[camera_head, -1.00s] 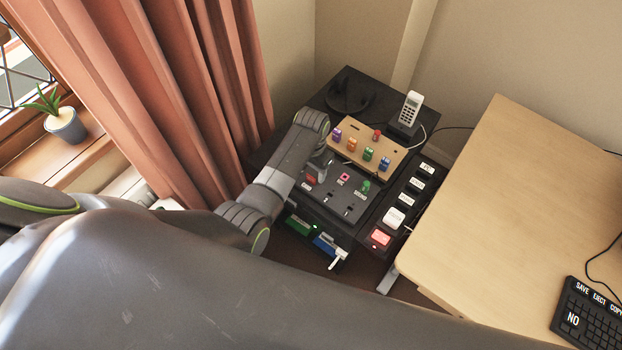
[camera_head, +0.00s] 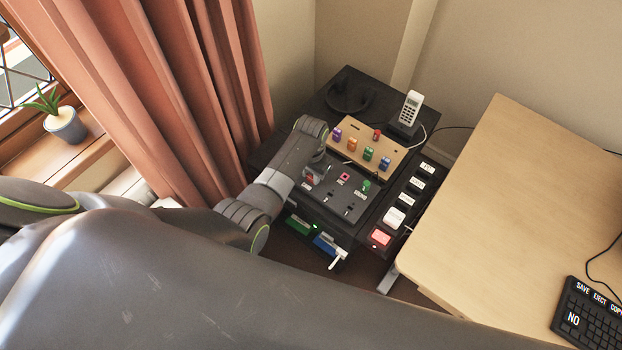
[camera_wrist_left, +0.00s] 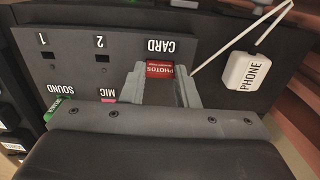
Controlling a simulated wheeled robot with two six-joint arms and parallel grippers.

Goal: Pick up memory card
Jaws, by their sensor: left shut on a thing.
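The memory card is red with the word PHOTOS, and in the left wrist view the card (camera_wrist_left: 159,69) sits between my left gripper's (camera_wrist_left: 160,82) two grey fingertips, beside the CARD label on a dark panel (camera_wrist_left: 90,45). The left fingers are shut on it. Whether the card is still seated in a slot cannot be seen. In the head view my left gripper (camera_head: 315,170) reaches down at the left side of the panel (camera_head: 335,192), and a small red part of the card (camera_head: 309,181) shows below it. My right gripper is not in view.
A pink stick (camera_head: 343,176) and green stick (camera_head: 366,186) stand in the panel nearby. A white PHONE plug (camera_wrist_left: 243,70) with a cable is close beside the fingers. Behind is a wooden board (camera_head: 390,148) with coloured sticks; a curtain (camera_head: 215,90) hangs left.

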